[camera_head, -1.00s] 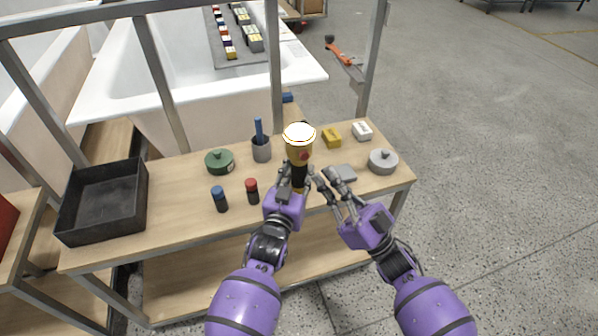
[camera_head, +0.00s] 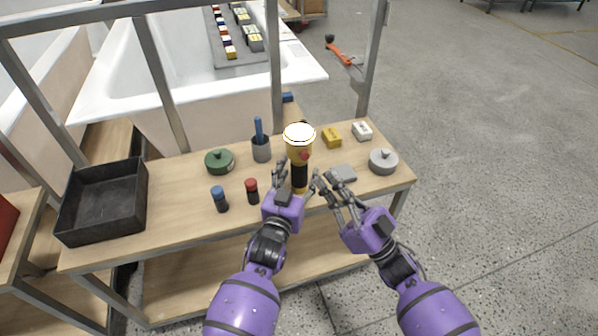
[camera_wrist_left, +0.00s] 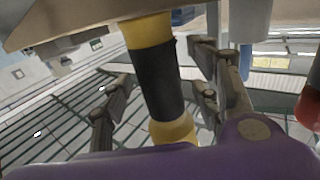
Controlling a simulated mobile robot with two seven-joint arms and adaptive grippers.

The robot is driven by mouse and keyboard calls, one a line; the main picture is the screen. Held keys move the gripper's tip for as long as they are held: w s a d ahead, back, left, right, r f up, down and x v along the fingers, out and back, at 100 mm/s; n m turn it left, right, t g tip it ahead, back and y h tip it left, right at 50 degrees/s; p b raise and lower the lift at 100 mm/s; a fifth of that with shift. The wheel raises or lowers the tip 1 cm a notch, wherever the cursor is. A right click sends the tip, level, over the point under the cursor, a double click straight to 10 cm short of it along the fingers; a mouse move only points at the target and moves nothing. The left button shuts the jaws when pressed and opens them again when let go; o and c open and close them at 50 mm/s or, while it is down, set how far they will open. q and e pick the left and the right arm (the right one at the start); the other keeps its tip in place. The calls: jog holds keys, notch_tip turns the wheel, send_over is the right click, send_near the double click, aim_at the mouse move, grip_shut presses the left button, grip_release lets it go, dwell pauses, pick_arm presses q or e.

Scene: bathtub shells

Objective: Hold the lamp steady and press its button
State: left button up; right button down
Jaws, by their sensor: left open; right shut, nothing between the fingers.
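The lamp (camera_head: 299,165) stands upright on the workbench, with a yellow body, a black grip and a glowing white top. Its red button (camera_head: 304,155) faces my side. My left gripper (camera_head: 292,176) is open at the lamp's lower part. In the left wrist view the lamp's black grip (camera_wrist_left: 157,85) lies between the spread fingers of the left gripper (camera_wrist_left: 163,70), with gaps on both sides. My right gripper (camera_head: 324,184) is shut and empty just right of the lamp, below the button's height and apart from it.
Blue-topped (camera_head: 219,199) and red-topped (camera_head: 252,190) cylinders stand left of the lamp. A green lidded pot (camera_head: 219,161), a grey cup (camera_head: 261,150), yellow (camera_head: 332,137) and white (camera_head: 362,131) blocks and a grey pot (camera_head: 383,161) surround it. A black tray (camera_head: 103,200) sits far left.

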pick_arm(q)
jog(key=v, duration=1.1)
jog(key=shift+s, duration=0.2)
